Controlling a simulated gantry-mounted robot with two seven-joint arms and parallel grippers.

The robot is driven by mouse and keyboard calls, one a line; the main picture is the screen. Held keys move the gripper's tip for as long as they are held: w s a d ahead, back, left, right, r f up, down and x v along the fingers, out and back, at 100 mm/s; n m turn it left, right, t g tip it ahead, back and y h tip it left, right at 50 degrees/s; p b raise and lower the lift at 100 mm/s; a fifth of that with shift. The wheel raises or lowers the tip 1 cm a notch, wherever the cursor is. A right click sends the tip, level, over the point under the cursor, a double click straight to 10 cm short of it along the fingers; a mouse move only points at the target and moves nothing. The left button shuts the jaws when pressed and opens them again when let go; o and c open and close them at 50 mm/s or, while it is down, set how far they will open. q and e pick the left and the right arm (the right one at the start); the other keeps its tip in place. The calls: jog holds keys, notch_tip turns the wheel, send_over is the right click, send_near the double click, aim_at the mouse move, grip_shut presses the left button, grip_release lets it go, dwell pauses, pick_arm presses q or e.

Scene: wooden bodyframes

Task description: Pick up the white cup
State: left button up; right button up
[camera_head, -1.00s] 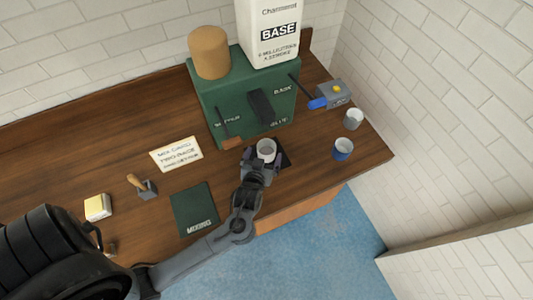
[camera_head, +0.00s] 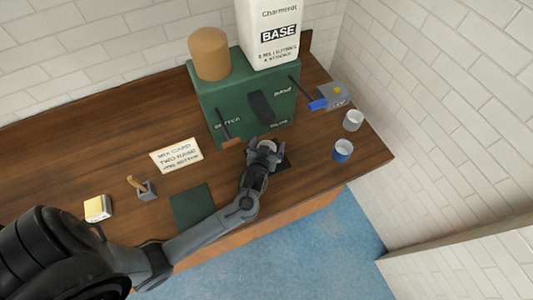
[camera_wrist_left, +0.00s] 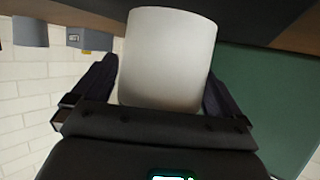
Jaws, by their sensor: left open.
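The white cup (camera_head: 268,145) stands at the front of the green dispenser box, mostly hidden behind my left gripper (camera_head: 265,154) in the head view. In the left wrist view the white cup (camera_wrist_left: 168,55) fills the upper middle. The fingers of my left gripper (camera_wrist_left: 160,90) are open, one on each side of the cup. I cannot tell whether they touch it. My right gripper is not in view.
The green box (camera_head: 240,100) carries a tan cylinder (camera_head: 210,53) and a white BASE container (camera_head: 268,35). A whitish cup (camera_head: 353,120), a blue cup (camera_head: 343,151) and a grey device (camera_head: 334,95) stand to the right. A dark green mat (camera_head: 192,207) lies left. The wooden counter (camera_head: 110,150) has free room.

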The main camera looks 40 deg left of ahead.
pick_arm(q)
jog(key=shift+c, duration=0.2)
jog(key=c, duration=1.2)
jog(key=shift+r, duration=0.2)
jog(key=shift+c, duration=0.2)
